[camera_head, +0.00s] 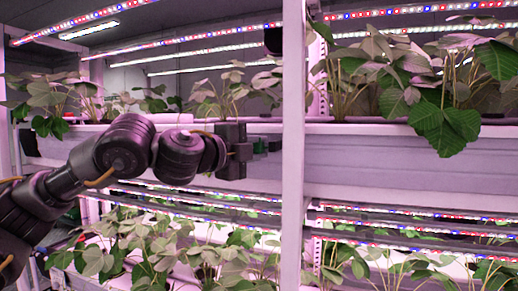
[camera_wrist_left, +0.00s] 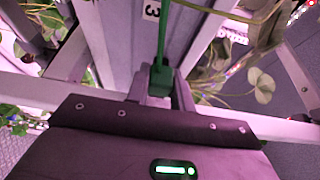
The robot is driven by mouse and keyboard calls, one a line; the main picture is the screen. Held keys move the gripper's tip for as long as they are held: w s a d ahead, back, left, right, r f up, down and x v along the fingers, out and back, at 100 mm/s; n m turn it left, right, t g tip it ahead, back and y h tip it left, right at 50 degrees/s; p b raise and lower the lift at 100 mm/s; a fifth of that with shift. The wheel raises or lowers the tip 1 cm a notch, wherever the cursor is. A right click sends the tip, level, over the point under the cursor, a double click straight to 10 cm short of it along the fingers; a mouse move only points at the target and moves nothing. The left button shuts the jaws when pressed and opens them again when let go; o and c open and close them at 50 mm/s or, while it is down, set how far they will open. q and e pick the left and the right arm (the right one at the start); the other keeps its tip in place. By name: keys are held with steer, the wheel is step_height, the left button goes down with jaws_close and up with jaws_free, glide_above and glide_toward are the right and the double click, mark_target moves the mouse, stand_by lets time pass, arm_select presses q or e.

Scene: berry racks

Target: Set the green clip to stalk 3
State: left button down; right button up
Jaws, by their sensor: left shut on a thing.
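My left gripper (camera_head: 246,150) is in front of the upper trough, left of the white post. In the left wrist view, my left gripper (camera_wrist_left: 160,88) is shut on the green clip (camera_wrist_left: 161,72), whose long narrow part points away from the wrist. A white label with the number 3 (camera_wrist_left: 151,10) is just left of the clip's far end. A thin pale green stalk (camera_wrist_left: 225,15) curves to the right of the clip. I cannot tell whether the clip touches it. In the head view the clip is mostly hidden by the gripper.
The upper trough (camera_head: 400,160) runs across the head view, with leafy plants (camera_head: 235,92) above it. A white post (camera_head: 293,190) stands close to the right of the gripper. Light strips (camera_head: 400,230) and more plants (camera_head: 140,240) are below.

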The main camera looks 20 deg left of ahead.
arm_select(q)
steer(key=a+b, duration=0.2)
steer(key=a, duration=0.4)
steer(key=shift+w+a, duration=0.25)
steer(key=shift+a, duration=0.15)
steer(key=shift+d+f, duration=0.1)
steer(key=c, duration=1.2)
jaws_free()
steer(key=shift+s, duration=0.1)
